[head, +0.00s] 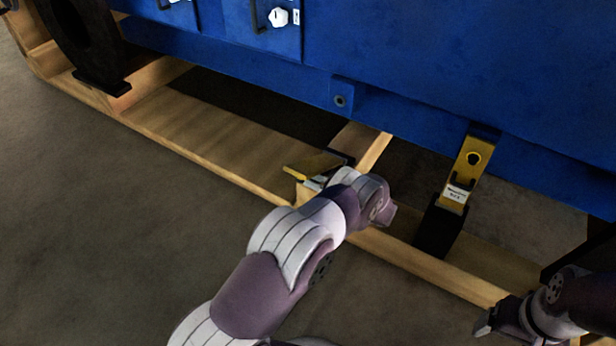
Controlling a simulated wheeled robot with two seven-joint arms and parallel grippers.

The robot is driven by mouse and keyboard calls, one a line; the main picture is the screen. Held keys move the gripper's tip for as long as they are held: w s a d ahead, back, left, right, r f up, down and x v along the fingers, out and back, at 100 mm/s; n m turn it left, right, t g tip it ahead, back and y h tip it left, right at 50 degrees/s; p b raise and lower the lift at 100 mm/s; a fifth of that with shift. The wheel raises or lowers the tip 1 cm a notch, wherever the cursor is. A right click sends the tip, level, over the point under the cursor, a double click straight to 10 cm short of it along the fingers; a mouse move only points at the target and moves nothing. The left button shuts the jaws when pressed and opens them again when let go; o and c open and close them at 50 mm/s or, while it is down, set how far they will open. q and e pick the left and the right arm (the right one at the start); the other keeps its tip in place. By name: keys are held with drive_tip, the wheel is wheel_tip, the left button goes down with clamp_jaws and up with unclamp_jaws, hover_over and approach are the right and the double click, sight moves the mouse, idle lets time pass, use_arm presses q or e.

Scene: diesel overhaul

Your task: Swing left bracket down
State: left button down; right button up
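The left bracket (312,166) is a yellow plate low on the wooden frame, just beyond my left wrist. It lies tilted well over toward the front, away from the blue housing, with a pale patch near its lower edge. A blue lug (341,94) with a round hole sits on the housing above it, apart from it. A second yellow bracket (468,165) with a black foot and white label stands upright against the housing at right. My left gripper is hidden behind its own wrist, close to the left bracket; contact cannot be told. My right gripper (484,322) is at lower right, away from both brackets.
The blue housing (420,70) overhangs the wooden frame (200,130). A front wooden rail (460,284) runs under my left wrist. A black ring-shaped part (85,40) stands at the upper left. The grey floor (110,230) at left is clear.

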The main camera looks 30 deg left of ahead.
use_arm(q)
drive_tip(key=shift+f, duration=0.3)
drive_tip(key=c, duration=1.4)
unclamp_jaws()
drive_tip(key=shift+c, duration=0.2)
drive_tip(key=shift+d+r, duration=0.1)
drive_tip(key=shift+d, duration=0.3)
drive_tip(key=s+d+p, duration=0.1)
drive_tip(key=d+p, duration=0.2)
drive_tip(key=d, duration=0.9)
